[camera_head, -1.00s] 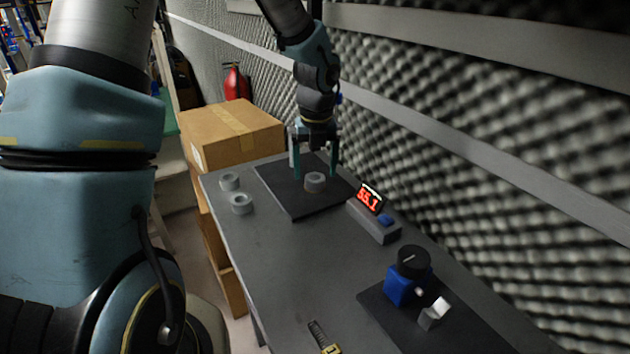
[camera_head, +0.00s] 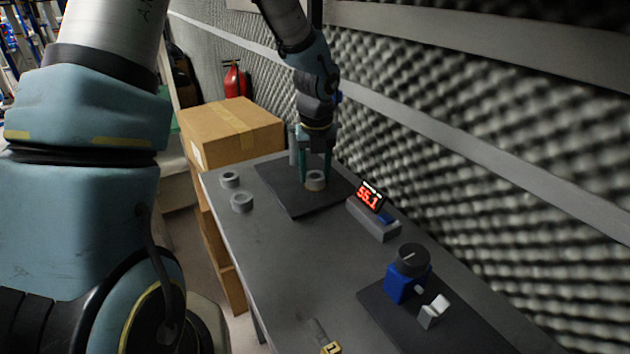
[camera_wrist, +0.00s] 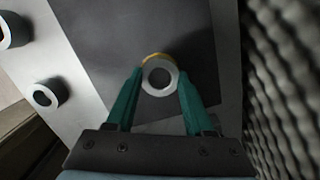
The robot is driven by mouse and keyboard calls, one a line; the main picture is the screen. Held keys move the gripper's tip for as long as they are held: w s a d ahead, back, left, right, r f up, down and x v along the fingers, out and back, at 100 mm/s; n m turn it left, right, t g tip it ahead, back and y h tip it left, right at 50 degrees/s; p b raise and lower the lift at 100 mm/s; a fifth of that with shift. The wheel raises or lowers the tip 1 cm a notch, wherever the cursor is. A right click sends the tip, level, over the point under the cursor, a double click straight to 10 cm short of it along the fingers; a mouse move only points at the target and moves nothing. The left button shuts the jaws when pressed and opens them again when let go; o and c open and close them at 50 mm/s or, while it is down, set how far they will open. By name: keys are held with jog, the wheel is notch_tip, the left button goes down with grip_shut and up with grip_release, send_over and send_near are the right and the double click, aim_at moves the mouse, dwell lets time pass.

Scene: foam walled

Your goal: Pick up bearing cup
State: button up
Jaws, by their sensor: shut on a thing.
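The bearing cup (camera_head: 315,181) is a small grey ring on the dark mat (camera_head: 290,202) at the far end of the table. In the wrist view the cup (camera_wrist: 159,77) sits between my two green fingertips, with a yellowish rim showing behind its upper edge. My gripper (camera_head: 315,176) points down over the mat and is shut on the cup, one finger on each side. The cup appears to be still at mat level. Two similar grey rings stand on the table left of the mat, a near one (camera_head: 242,202) and a far one (camera_head: 230,180).
A display reading 55.1 (camera_head: 370,196) stands close to the right of the mat. A blue device with a black knob (camera_head: 410,262) is nearer. A cardboard box (camera_head: 230,135) is beyond the table's far end. Foam wall (camera_head: 480,150) borders the right side. The table's middle is clear.

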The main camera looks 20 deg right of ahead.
grip_shut()
